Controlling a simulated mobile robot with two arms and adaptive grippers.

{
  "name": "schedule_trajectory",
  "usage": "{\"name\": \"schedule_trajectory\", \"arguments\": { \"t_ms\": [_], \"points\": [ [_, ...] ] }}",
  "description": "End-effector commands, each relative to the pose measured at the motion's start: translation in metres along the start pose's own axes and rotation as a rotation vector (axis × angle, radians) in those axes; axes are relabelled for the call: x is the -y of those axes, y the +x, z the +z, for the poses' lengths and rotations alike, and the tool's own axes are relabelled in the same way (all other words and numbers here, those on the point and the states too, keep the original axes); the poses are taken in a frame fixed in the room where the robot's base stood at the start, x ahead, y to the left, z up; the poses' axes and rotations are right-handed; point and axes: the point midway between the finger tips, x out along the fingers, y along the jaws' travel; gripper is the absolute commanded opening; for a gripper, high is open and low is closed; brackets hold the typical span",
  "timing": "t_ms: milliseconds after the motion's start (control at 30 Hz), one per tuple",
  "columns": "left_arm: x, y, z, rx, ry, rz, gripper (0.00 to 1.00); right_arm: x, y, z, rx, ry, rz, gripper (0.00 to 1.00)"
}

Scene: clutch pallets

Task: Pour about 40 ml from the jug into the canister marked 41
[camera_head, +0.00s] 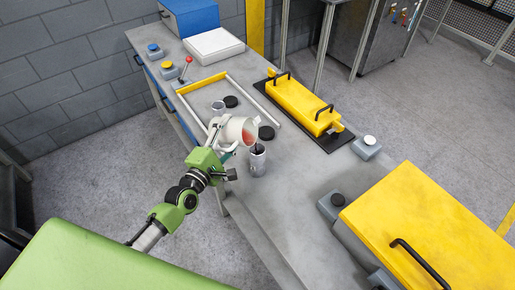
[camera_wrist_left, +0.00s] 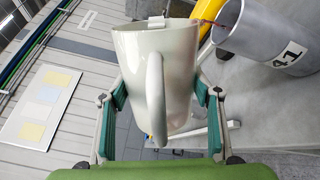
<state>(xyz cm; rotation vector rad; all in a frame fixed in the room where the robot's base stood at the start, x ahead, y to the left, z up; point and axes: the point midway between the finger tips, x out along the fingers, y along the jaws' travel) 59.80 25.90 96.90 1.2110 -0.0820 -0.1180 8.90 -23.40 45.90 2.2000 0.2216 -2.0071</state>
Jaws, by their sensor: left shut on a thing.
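The white jug (camera_head: 232,131) is tilted to the right in the head view, with reddish liquid showing at its mouth. My left gripper (camera_head: 221,149) is shut around the jug's body; the jug's handle faces the left wrist camera (camera_wrist_left: 156,95). The grey canister (camera_head: 258,164) stands upright on the bench, just below and right of the jug's mouth. In the left wrist view the canister (camera_wrist_left: 265,38) shows the mark 41. A thin dark red streak runs from near the jug's rim to the canister's mouth. The liquid level inside the canister cannot be read. My right gripper is out of view.
Another grey canister (camera_head: 218,107) and two black discs (camera_head: 231,101) (camera_head: 266,133) are near a yellow and silver frame (camera_head: 203,83). A yellow fixture (camera_head: 300,102) lies on a black mat behind. A yellow-lidded box (camera_head: 430,225) stands at right. Bare bench lies right of the canister.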

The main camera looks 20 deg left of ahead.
Motion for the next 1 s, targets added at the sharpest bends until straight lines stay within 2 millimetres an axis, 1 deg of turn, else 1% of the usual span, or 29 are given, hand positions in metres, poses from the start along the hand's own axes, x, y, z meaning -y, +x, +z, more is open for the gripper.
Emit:
{"name": "schedule_trajectory", "arguments": {
  "t_ms": [433,467,533,600,633,1000],
  "points": [
    [-0.001,0.000,0.000,0.000,0.006,0.003,0.28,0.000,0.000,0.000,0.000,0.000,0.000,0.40],
    [0.003,0.000,-0.001,0.000,-0.011,0.003,0.28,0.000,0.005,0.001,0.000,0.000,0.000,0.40],
    [0.018,0.000,-0.009,0.001,-0.116,0.002,0.28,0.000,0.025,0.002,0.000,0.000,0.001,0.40],
    [0.006,0.001,-0.004,0.001,-0.269,0.004,0.28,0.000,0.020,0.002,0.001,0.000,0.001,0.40],
    [0.004,0.001,-0.003,0.001,-0.312,0.004,0.28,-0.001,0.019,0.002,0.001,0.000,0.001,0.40],
    [0.001,0.001,-0.001,0.000,-0.492,0.003,0.28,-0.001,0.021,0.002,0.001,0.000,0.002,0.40]
  ]
}}
